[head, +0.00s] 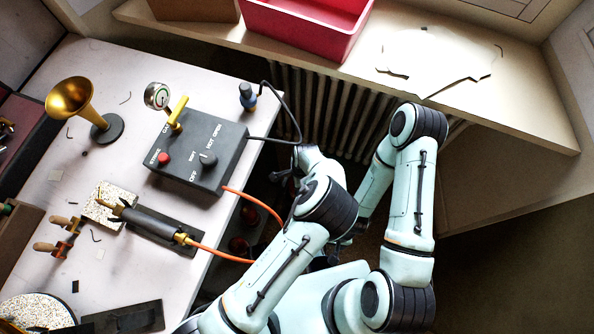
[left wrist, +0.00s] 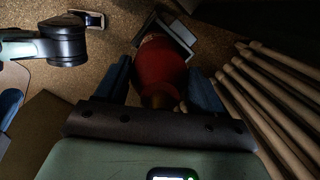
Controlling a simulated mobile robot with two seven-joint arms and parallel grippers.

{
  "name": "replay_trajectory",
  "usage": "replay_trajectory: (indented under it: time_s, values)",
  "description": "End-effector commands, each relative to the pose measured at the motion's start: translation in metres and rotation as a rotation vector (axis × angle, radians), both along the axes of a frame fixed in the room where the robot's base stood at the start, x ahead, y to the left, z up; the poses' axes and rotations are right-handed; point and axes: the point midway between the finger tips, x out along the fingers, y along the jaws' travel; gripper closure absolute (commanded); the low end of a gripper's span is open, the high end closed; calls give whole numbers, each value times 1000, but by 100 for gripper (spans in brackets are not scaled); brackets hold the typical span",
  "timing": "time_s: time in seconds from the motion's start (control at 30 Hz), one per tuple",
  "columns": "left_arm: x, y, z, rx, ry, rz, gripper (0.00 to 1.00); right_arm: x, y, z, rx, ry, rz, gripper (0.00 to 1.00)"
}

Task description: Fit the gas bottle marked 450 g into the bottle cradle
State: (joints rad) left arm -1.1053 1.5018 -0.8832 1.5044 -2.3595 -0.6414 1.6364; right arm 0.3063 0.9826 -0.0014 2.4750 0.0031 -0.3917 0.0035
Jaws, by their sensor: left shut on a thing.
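A dark red gas bottle (left wrist: 160,70) stands out in the middle of the left wrist view, between the two blue fingers of my left gripper (left wrist: 162,88). The gripper is shut on it, around its narrowing brass-coloured neck end. No weight mark on it can be read. Just beyond the bottle's far end is a pale grey angular frame (left wrist: 176,36), perhaps the bottle cradle; I cannot tell whether the bottle touches it. In the head view both arms reach down beside the bench, and the fingers are hidden. I cannot make out my right gripper.
The white bench (head: 125,260) carries a control box (head: 198,150), a torch (head: 150,224) and a brass horn (head: 72,98). An orange hose (head: 215,256) runs off its edge. A ribbed radiator (head: 350,115) stands behind.

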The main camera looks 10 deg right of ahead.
Motion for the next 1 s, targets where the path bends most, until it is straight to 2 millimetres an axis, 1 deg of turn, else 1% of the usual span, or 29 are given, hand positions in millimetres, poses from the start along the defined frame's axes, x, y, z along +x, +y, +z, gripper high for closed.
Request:
replay_trajectory:
  time_s: [0.1,0.2,0.63,0.67,0.7,0.73,1.0]
  values:
    - [0,1,-18,1,1,1,100,1,0,-3,-1,-4,-1,0]
    - [0,0,-30,0,1,0,100,1,0,-5,-1,-6,-1,0]
    - [0,0,-35,0,-1,0,100,2,0,-6,-1,-9,-2,0]
    - [0,0,-36,1,2,0,22,2,0,-5,-1,-9,-2,0]
    - [0,1,-36,1,2,0,9,2,0,-5,-1,-9,-2,0]
    - [0,1,-36,1,2,0,6,2,0,-5,-1,-9,-2,0]
    - [0,1,-35,1,2,0,6,2,0,-5,-1,-9,-2,0]
